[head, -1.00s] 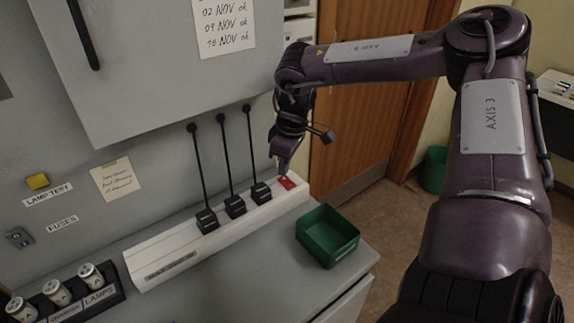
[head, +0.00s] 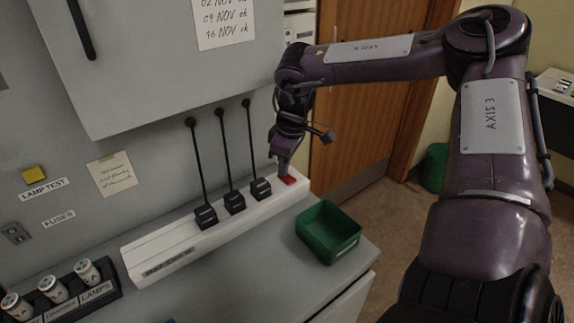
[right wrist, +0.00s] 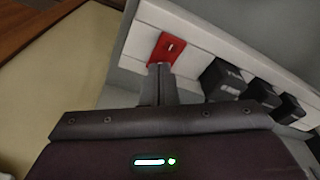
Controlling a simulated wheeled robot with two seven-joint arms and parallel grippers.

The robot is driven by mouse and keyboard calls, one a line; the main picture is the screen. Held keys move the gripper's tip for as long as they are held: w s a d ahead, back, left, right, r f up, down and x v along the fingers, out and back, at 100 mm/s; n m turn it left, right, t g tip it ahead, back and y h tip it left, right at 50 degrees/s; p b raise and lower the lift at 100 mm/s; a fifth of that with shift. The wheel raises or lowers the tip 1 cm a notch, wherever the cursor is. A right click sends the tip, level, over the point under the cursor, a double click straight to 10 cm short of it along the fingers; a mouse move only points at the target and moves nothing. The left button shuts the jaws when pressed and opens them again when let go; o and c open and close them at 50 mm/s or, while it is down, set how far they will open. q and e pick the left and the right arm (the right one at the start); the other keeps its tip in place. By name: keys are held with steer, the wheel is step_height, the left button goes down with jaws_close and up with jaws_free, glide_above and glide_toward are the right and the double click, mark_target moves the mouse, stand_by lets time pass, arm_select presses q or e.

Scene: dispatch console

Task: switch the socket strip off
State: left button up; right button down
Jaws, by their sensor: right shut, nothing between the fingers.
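The white socket strip (head: 180,240) lies along the back of the grey console top. Three black plugs (head: 234,203) with cords sit in it. A red switch (head: 288,179) is at its right end; it also shows in the right wrist view (right wrist: 166,49), with a small white mark on it. My right gripper (head: 281,172) is shut and empty, pointing down at the switch. In the right wrist view its fingertips (right wrist: 160,68) are at the switch's near edge; I cannot tell whether they touch. My left gripper is not in view.
A green open tray (head: 328,235) stands on the console just in front of the strip's right end. A grey cabinet (head: 150,60) overhangs the strip. Fuse holders (head: 55,290) are at lower left. A wooden door (head: 360,110) is behind.

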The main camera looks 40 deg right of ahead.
steer(key=shift+r, duration=0.15)
step_height(320, 180, up, 7)
steer(key=p, duration=0.4)
stand_by(0.4)
steer(key=shift+s+f, duration=0.1)
steer(key=shift+f, duration=0.1)
